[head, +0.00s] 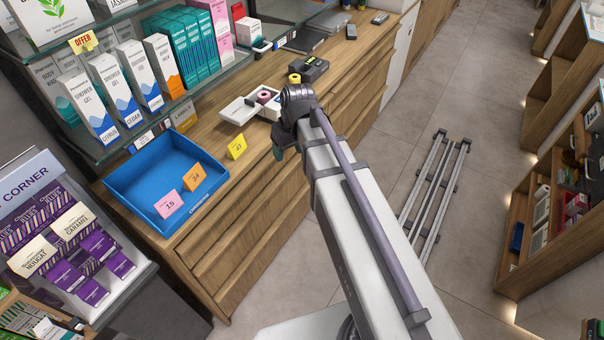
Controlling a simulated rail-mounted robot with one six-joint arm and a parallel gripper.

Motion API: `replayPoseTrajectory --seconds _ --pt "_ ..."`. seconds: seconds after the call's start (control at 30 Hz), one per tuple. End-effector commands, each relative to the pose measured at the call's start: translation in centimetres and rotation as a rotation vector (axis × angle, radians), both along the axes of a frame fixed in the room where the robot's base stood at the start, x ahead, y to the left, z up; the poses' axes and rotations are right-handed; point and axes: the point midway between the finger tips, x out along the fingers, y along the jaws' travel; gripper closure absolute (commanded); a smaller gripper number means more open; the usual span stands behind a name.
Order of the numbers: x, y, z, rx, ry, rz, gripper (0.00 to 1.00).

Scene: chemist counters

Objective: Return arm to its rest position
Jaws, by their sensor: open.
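My arm reaches from the lower right up to a dark joint over the counter's front edge, then folds down behind its own pale link. Only a small part of my gripper (278,151) shows, dark with a teal tip, left of that link. The rest of it is hidden behind the arm. I see nothing held in the visible part. It hangs near the front face of the wooden counter (250,215), right of the yellow card (237,147).
A blue tray (125,188) with a pink and an orange card stands on the counter. A white open box (238,111) and a dark device (309,69) lie behind my wrist. Glass shelves of boxes stand left. The floor (430,110) is open on the right, with rails.

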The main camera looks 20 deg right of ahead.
Motion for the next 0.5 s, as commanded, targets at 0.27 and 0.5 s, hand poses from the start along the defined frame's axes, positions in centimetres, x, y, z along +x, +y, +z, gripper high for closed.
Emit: replayPoseTrajectory --seconds 0.27,0.5 --pt "-12.3 -0.3 -0.2 -0.123 0.106 -0.255 0.40" --pt "-11.9 -0.2 -0.2 -0.121 0.105 -0.252 0.40"
